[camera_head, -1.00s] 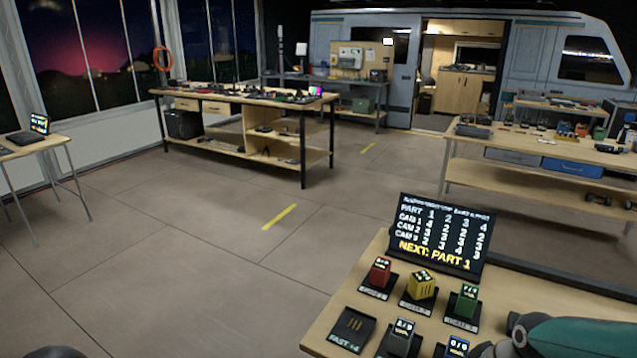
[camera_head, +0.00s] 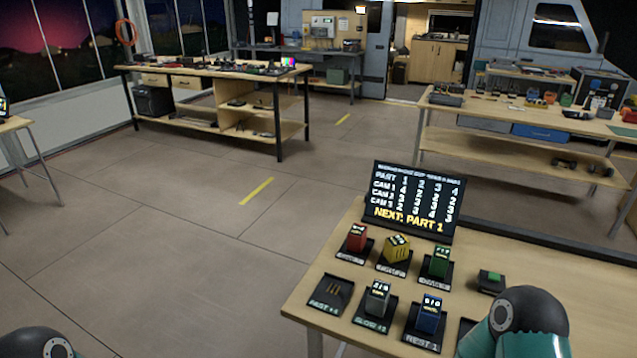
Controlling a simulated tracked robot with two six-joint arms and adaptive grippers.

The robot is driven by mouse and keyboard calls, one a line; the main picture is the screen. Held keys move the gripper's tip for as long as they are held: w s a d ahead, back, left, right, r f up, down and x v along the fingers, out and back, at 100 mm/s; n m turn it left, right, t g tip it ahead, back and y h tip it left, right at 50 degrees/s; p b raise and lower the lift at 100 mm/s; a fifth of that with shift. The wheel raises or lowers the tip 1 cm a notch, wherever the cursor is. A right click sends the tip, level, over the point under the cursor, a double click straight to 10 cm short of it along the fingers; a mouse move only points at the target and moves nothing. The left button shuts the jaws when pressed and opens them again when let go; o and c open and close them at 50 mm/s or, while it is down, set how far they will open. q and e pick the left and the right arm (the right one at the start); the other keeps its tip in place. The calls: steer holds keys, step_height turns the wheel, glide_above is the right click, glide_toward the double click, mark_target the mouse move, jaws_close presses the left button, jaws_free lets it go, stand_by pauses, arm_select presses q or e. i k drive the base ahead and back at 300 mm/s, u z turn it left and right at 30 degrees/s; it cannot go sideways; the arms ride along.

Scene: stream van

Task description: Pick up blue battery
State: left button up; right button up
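The blue battery (camera_head: 429,316) stands upright on a black labelled pad in the front row on the near right table (camera_head: 319,283). A grey battery (camera_head: 377,298) stands on the pad to its left. Behind them are a red battery (camera_head: 357,238), a yellow one (camera_head: 397,249) and a green one (camera_head: 439,262). My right arm, teal and dark, reaches in at the bottom right, just right of the blue battery. A dark part of my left arm shows at the bottom left. Neither gripper's fingers are in view.
A black screen (camera_head: 415,202) reading "NEXT: PART 1" stands behind the batteries. An empty black pad (camera_head: 331,293) lies at the front left, and a small green-topped block (camera_head: 490,281) sits to the right. Open floor lies left of the table.

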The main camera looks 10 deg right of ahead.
mark_target(430, 309)
steer(key=u, duration=0.6)
steer(key=k, duration=0.9)
steer(key=z, duration=0.6)
steer(key=i, duration=1.2)
